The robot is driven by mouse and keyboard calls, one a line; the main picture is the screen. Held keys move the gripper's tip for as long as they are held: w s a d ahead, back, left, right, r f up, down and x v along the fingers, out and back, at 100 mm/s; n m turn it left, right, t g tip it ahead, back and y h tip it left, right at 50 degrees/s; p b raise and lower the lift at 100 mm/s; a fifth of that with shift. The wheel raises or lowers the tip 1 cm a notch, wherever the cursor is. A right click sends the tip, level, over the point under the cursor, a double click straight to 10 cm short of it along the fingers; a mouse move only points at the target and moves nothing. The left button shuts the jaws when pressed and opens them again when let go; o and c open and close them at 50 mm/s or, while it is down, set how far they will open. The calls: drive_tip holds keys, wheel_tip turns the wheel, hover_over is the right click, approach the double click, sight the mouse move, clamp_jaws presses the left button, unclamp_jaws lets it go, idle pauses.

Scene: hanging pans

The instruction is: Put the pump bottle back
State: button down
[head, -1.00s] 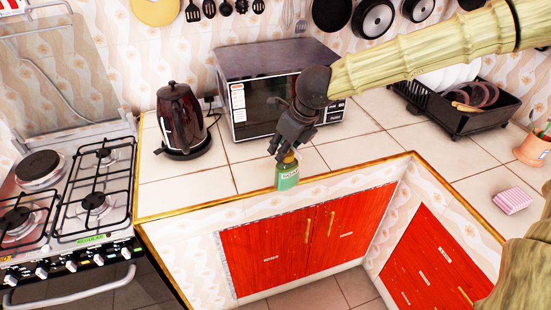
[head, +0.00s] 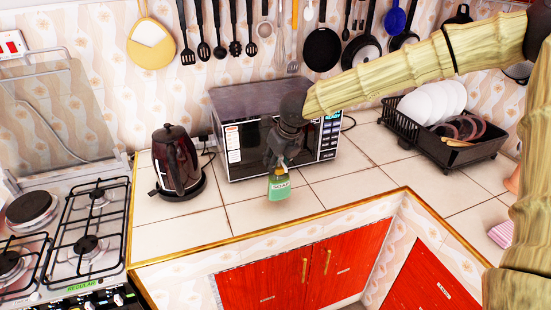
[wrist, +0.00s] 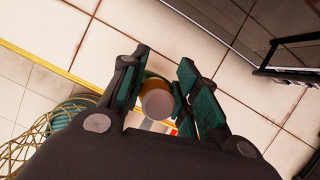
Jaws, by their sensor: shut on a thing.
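The pump bottle (head: 279,187) is green with a pale label and hangs below my gripper (head: 279,160) in the head view. My gripper is shut on its upper part. The bottle appears in front of the microwave, over the tiled counter; I cannot tell whether its base touches the tiles. In the wrist view the round pale top of the pump bottle (wrist: 157,103) sits between the dark green finger pads of my gripper (wrist: 158,95). The fingers hide part of the bottle's neck.
The microwave (head: 245,140) stands close behind my gripper. A dark kettle (head: 176,160) is to the left, beside the gas stove (head: 85,235). A black dish rack (head: 465,152) with plates stands at the right. Bare counter tiles (head: 340,187) lie right of the bottle.

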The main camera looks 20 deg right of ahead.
drive_tip(key=w+d+f+p, duration=0.1)
drive_tip(key=w+f+p, duration=0.1)
drive_tip(key=w+f, duration=0.2)
drive_tip(key=shift+w+d, duration=0.25)
drive_tip(key=shift+w, duration=0.25)
drive_tip(key=shift+f, duration=0.1)
drive_tip(key=c, duration=1.1)
unclamp_jaws()
